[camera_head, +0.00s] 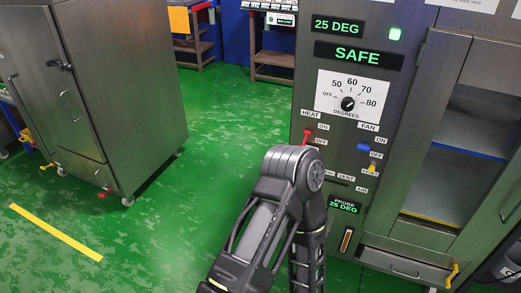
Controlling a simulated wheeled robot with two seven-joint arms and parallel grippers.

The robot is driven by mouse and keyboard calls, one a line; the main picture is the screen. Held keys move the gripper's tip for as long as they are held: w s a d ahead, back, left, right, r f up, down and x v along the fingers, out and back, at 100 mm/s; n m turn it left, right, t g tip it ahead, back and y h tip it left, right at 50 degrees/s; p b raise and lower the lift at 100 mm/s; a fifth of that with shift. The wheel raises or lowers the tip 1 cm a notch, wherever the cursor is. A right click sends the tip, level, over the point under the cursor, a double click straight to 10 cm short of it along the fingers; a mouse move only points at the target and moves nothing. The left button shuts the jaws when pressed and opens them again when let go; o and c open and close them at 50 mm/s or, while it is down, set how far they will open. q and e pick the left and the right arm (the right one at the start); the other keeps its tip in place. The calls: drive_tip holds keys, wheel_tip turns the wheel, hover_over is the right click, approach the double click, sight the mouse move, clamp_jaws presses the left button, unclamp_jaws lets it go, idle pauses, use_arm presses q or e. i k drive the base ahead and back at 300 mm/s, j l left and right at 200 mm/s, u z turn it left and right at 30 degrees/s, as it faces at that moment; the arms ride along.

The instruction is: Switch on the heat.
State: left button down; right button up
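The heat switch (307,134) is a small red lever on the front of the grey metal cabinet, under the label HEAT with ON above and OFF below. Its exact setting is too small to tell. A black, jointed arm of mine rises from the bottom middle, and its bend stands just below the heat switch in the picture. Whether the arm touches the panel cannot be told. It covers part of the panel under the switch. Neither of my grippers shows in the head view.
A blue fan lever (363,147) sits right of the heat switch, with a yellow lever (372,168) below. A temperature dial (348,103) is above; green displays read 25 DEG and SAFE (356,54). Another metal cabinet (115,80) stands left. Green floor (215,110) between is clear.

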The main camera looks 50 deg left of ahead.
sight(307, 132)
drive_tip(key=u, duration=1.25)
